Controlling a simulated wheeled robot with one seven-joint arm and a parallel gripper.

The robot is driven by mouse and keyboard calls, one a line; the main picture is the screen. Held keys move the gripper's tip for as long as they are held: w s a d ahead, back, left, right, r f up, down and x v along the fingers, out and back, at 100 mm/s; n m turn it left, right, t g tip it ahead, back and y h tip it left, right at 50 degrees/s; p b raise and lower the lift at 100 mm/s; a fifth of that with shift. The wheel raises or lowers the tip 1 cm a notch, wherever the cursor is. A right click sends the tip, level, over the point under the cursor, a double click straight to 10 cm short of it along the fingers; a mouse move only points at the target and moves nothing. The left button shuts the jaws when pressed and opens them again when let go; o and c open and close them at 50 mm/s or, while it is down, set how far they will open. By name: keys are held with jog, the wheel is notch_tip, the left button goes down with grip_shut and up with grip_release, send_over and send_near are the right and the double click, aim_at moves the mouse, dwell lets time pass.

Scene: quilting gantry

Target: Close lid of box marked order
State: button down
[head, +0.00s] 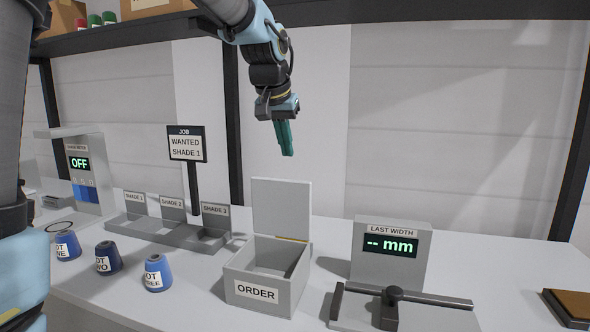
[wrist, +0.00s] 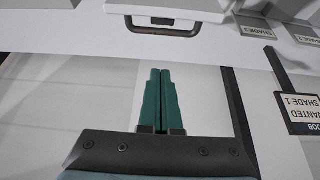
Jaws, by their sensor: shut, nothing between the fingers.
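The grey box marked ORDER (head: 257,292) stands on the white table in the head view. Its lid (head: 282,208) is open and stands upright at the back edge. The inside of the box looks empty as far as I can see. My gripper (head: 287,152) hangs above and behind the lid, apart from it, with its green fingers shut and pointing down. In the wrist view the green fingers of my gripper (wrist: 161,72) lie side by side. A grey edge with a dark handle (wrist: 165,27) shows at the top of that view.
The width gauge (head: 392,262) stands right of the box, with a dark bar fixture (head: 390,305) in front. Shade bins (head: 165,225) and a job sign (head: 187,144) are on the left. Three blue cones (head: 157,273) stand in front of the bins. A shelf (head: 120,32) runs overhead.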

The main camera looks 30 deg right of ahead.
aim_at(284, 205)
jog(key=p+x, duration=0.3)
jog(key=x, duration=0.7)
jog(key=s+a, duration=0.1)
jog(key=s+a+r+p, duration=0.1)
jog(key=shift+s+a, duration=0.3)
jog(key=shift+a, duration=0.05)
jog(key=shift+s+b, duration=0.1)
jog(key=shift+b, duration=0.6)
